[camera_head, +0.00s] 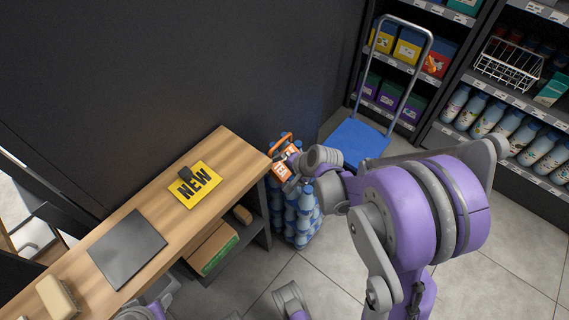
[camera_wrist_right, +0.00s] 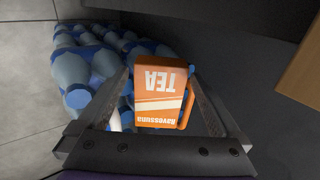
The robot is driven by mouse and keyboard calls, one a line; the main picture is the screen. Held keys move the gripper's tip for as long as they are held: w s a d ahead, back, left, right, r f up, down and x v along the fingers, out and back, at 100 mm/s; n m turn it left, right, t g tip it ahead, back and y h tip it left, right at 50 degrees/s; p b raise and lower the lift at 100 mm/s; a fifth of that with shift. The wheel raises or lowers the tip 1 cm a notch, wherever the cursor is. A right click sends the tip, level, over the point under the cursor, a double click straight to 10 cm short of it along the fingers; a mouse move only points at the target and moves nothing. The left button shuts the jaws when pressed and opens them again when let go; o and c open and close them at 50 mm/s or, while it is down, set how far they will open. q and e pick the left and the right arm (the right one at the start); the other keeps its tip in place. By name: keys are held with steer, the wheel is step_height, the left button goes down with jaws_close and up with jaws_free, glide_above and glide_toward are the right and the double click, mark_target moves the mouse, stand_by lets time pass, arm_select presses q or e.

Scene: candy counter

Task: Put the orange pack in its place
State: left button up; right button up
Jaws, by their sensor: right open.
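The orange pack (camera_wrist_right: 160,95) is a small box with white "TEA" lettering, upside down in the right wrist view. It lies on top of a cluster of blue-capped bottles (camera_wrist_right: 72,72). In the head view the pack (camera_head: 281,171) shows at the end of the counter, partly hidden by my right gripper (camera_head: 286,163). In the wrist view the fingers of my right gripper (camera_wrist_right: 160,84) are apart, one on each side of the pack. I cannot tell whether they touch it. My left gripper is not clearly seen.
The wooden counter (camera_head: 140,210) holds a yellow NEW sign (camera_head: 195,184), a dark mat (camera_head: 126,248) and a tan block (camera_head: 57,298). A blue cart (camera_head: 356,138) stands behind the bottles. Shelves at right hold coloured boxes (camera_head: 409,46) and bottles (camera_head: 505,122). The floor is open at lower right.

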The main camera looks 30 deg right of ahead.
mark_target(279, 172)
steer(key=x, duration=0.2)
steer(key=b+x, duration=0.1)
steer(key=shift+w+d+f, duration=0.2)
steer(key=shift+w+f, duration=0.1)
steer(key=shift+w, duration=0.05)
steer(key=shift+w+a+f, duration=0.1)
steer(key=shift+w+f, duration=0.3)
steer(key=shift+f, duration=0.1)
steer(key=shift+c, duration=0.3)
